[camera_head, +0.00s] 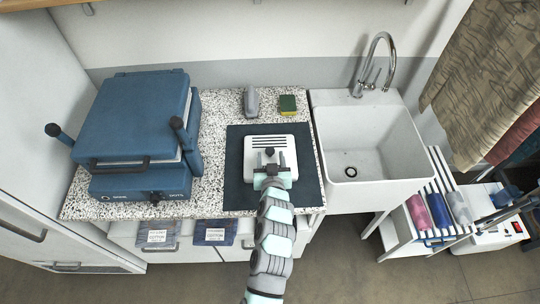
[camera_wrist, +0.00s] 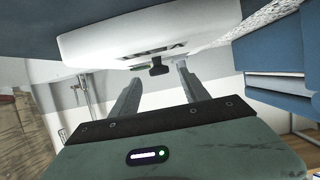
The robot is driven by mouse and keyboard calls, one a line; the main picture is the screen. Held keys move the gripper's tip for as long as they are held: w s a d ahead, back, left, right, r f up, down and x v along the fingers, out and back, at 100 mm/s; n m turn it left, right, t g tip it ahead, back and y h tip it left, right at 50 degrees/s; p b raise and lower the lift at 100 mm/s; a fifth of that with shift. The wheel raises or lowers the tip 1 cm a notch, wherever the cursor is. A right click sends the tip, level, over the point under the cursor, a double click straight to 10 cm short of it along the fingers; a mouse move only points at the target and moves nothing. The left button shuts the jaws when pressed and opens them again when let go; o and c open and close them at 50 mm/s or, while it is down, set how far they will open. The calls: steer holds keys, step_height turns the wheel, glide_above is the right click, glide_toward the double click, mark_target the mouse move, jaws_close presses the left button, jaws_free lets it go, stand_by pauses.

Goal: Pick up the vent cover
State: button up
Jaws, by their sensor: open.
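The white vent cover (camera_head: 290,144) has dark slots and lies on a dark mat (camera_head: 236,189) on the speckled counter. A black knob (camera_head: 270,152) sticks out on its near side. My gripper (camera_head: 271,168) is open at the near edge of the cover, and the arm hides part of that edge. In the wrist view, the vent cover (camera_wrist: 95,42) is above my open gripper (camera_wrist: 159,74). The black knob (camera_wrist: 157,67) lines up with the gap between the two fingertips. I cannot tell whether the fingers reach around it.
A blue press (camera_head: 135,120) stands left on the counter (camera_head: 218,112). A grey object (camera_head: 251,102) and a green-and-yellow sponge (camera_head: 288,105) lie behind the mat. A white sink (camera_head: 365,185) with a faucet (camera_head: 378,62) is at right. A rack with colored rolls (camera_head: 438,210) stands beyond it.

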mark_target(270, 151)
steer(key=x, duration=0.5)
steer(key=shift+d, duration=0.1)
steer(key=shift+s, duration=0.15)
steer(key=shift+c, duration=0.5)
jaws_close()
